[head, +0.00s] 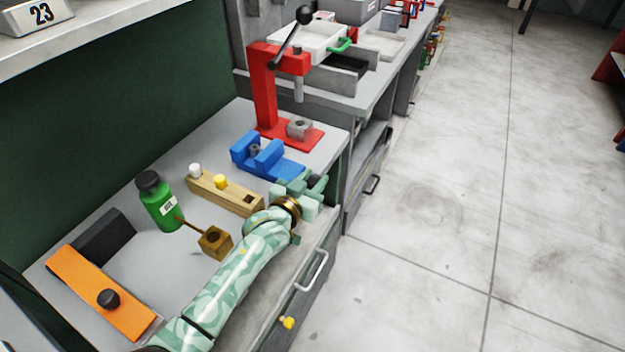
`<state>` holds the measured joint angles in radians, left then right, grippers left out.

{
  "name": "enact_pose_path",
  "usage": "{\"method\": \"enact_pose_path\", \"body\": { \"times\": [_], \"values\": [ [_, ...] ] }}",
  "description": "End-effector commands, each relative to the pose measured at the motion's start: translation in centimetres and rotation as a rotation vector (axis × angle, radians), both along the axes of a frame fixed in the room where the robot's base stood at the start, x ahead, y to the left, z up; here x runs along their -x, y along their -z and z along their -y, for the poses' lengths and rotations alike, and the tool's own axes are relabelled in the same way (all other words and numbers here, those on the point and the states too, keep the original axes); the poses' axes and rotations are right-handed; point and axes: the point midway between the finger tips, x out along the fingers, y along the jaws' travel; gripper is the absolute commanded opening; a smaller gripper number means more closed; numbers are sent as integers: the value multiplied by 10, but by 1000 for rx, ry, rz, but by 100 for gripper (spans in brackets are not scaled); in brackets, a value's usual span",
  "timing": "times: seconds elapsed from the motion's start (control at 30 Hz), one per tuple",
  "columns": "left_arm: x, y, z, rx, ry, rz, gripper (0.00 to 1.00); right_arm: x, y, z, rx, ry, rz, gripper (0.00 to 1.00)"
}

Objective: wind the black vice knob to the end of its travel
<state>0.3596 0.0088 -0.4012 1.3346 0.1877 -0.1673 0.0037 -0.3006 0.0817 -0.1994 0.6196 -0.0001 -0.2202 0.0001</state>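The blue vice (268,160) sits on the grey bench, in front of the red press. A small dark grey piece (255,150) shows between its jaws. I see no black knob on the vice; its near right end is partly covered by my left gripper (304,186). My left arm comes in from the bottom left, and the gripper is at or close to that end of the vice. I cannot tell whether its fingers touch anything or are closed. My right gripper is not in view.
A red press (263,90) with a black-knobbed lever stands behind the vice. A wooden block with pegs (225,192), a green bottle (158,203), a brass-coloured cube (215,243) and an orange plate with a black knob (85,285) occupy the bench. Open floor lies right.

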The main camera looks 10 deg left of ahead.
Motion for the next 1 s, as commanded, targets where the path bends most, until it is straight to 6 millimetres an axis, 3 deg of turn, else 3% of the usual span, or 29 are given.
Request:
{"method": "enact_pose_path", "body": {
  "times": [0.13,0.27,0.7,1.0],
  "values": [
    [5,-2,-2,0,0,0,31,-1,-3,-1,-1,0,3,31],
    [25,-7,-10,-1,0,0,31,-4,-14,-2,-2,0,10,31],
    [127,-22,-52,-1,0,-1,31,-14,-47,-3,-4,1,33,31],
    [149,-24,-62,0,0,0,31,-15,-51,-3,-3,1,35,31]
  ]
}}
